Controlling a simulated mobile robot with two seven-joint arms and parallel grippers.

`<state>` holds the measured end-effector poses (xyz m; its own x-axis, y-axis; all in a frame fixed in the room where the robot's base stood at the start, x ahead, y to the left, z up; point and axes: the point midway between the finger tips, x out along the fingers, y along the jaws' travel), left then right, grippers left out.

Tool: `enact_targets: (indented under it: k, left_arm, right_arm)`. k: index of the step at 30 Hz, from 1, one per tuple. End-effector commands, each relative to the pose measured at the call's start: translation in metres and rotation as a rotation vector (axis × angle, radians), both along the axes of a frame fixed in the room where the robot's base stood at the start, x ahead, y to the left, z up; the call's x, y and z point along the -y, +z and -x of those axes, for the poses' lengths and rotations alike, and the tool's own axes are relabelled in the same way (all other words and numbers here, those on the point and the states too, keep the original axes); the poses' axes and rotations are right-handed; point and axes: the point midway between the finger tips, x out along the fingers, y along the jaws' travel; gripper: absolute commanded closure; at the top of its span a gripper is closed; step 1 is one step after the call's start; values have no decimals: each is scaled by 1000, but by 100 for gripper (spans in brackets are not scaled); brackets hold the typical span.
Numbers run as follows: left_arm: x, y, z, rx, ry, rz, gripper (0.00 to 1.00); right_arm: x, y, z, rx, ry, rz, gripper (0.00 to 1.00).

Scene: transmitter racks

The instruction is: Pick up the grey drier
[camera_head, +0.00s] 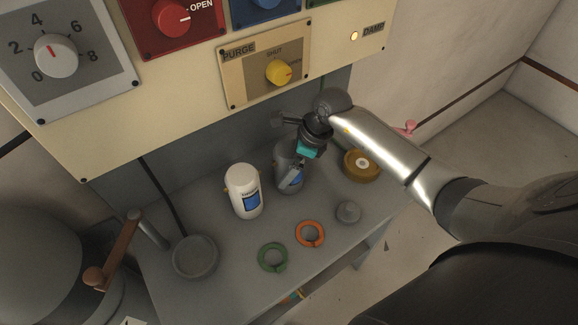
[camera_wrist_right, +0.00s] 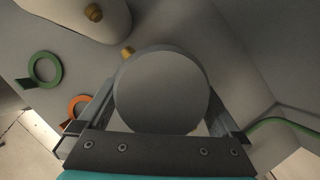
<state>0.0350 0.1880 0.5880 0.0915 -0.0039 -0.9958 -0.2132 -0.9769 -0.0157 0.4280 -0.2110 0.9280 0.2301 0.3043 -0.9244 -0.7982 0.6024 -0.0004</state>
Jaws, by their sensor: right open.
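The grey drier (camera_head: 283,158) is a grey cylinder with a blue label, standing upright on the grey shelf, partly hidden behind my right gripper (camera_head: 294,174). In the right wrist view the round grey top of the drier (camera_wrist_right: 162,88) fills the space between the two fingers of my right gripper (camera_wrist_right: 160,105). The gripper is open, with one finger on each side of the drier. I cannot tell whether either finger touches it. My left gripper is not in view.
A white bottle (camera_head: 243,190) stands just left of the drier. A brass-coloured round piece (camera_head: 361,165) is to its right. A green ring (camera_head: 272,257), an orange ring (camera_head: 310,234), a small grey knob (camera_head: 348,212) and a grey dish (camera_head: 195,257) lie in front. The control panel (camera_head: 200,83) overhangs behind.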

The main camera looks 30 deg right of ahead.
Motion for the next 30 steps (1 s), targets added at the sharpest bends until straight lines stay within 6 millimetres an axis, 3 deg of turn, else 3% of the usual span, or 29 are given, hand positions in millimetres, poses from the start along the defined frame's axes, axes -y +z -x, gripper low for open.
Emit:
enact_targets:
  k: [4,30]
  left_arm:
    - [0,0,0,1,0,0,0]
    - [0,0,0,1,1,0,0]
  right_arm:
    - [0,1,0,1,0,-1,2]
    - [0,1,0,1,0,-1,100]
